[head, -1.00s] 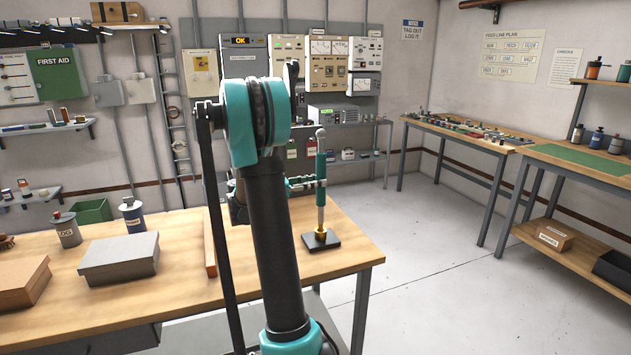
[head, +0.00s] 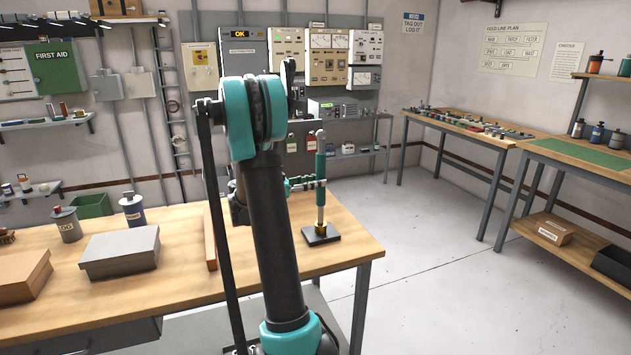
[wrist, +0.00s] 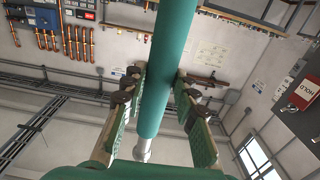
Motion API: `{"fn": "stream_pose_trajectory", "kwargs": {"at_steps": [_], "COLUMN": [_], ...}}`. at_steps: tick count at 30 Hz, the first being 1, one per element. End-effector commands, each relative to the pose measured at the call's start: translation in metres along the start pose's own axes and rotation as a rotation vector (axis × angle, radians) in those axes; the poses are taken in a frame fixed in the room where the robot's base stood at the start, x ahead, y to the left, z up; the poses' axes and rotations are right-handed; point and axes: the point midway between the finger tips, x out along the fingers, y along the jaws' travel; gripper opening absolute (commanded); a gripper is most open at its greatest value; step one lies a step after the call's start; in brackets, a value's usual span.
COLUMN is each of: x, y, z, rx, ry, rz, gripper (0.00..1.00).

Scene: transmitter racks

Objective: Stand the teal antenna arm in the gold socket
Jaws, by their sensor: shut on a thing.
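The teal antenna arm (head: 320,165) stands upright over the gold socket (head: 321,228) on its black base plate (head: 310,239), near the right end of the wooden bench. Its lower end meets the socket; how deep it sits in it I cannot tell. My gripper (head: 317,184) is shut on the antenna arm around its middle, coming from the left. In the wrist view the teal tube (wrist: 168,75) runs between the two green-padded fingers of my gripper (wrist: 160,88), with a pale end at the bottom. My arm hides part of the bench left of the socket.
A grey box (head: 120,252), a brown box (head: 22,276) and two bottles (head: 132,211) (head: 66,224) stand on the bench to the left. The bench edge (head: 372,256) is close right of the base plate.

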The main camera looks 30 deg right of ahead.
Motion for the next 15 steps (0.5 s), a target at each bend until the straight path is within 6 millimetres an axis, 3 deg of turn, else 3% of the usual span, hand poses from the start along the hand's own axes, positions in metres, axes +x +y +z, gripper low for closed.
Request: {"fn": "stream_pose_trajectory", "kwargs": {"at_steps": [11, 12, 15], "x": [0.0, 0.0, 0.0], "y": [0.0004, 0.0004, 0.0004], "z": [0.0082, 0.0085, 0.0083], "rx": [0.0, 0.0, 0.0], "ry": [0.001, 0.001, 0.001], "rz": [0.0, 0.0, 0.0], "gripper": [0.0, 0.29, 0.42]}}
